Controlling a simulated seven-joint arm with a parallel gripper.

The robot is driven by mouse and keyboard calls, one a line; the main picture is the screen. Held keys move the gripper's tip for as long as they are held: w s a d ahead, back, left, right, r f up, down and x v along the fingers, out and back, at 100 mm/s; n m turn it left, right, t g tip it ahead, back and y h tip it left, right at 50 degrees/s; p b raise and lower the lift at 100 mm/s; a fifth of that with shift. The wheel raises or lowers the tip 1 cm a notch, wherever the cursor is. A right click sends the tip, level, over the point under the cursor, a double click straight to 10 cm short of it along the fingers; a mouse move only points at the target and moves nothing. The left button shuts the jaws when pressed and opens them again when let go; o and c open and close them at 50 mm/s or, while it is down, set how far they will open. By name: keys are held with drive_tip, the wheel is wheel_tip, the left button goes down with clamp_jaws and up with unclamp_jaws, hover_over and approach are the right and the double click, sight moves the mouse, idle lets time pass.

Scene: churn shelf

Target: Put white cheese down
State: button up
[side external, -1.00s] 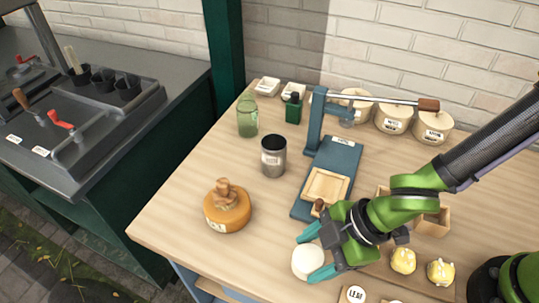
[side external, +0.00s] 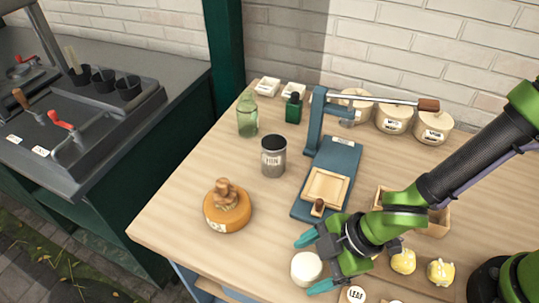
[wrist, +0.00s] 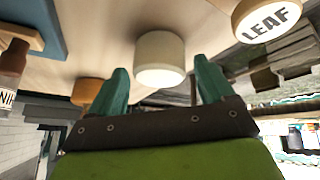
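The white cheese (side external: 306,270) is a short, round, pale cylinder. It stands upright on the wooden table near its front edge. It also shows in the wrist view (wrist: 160,58), at or just beyond the fingertips. My gripper (side external: 303,266) has two teal fingers spread wide, one on each side of the cheese. In the wrist view the open fingers (wrist: 160,67) show a gap on both sides of the cheese and hold nothing.
A round LEAF label (side external: 354,295) is close to the cheese on its right. An orange cheese-like jar (side external: 228,208) stands to the left. A blue press (side external: 328,165) with a wooden frame stands behind. The table between the jar and cheese is clear.

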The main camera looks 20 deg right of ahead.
drive_tip(key=shift+o, duration=0.4)
drive_tip(key=shift+r, duration=0.2)
drive_tip(key=shift+v, duration=2.45)
drive_tip(key=shift+r, duration=3.4)
drive_tip(key=w+d+f+m+t+h, duration=0.1)
drive_tip(key=w+d+m+h, duration=0.2)
drive_tip(key=d+m, duration=0.35)
drive_tip(key=w+d+f+m+t+h, duration=0.1)
drive_tip(key=w+d+m+h, duration=0.2)
drive_tip(key=d, duration=0.7)
drive_tip(key=s+d+r+m+t+y, duration=0.2)
drive_tip(key=s+d+r+m+t, duration=0.1)
drive_tip(key=d+r+m, duration=0.7)
wheel_tip(320, 180, up, 3)
drive_tip(key=shift+s+f+m, duration=0.1)
drive_tip(key=shift+s+m, duration=0.1)
drive_tip(key=shift+m, duration=0.35)
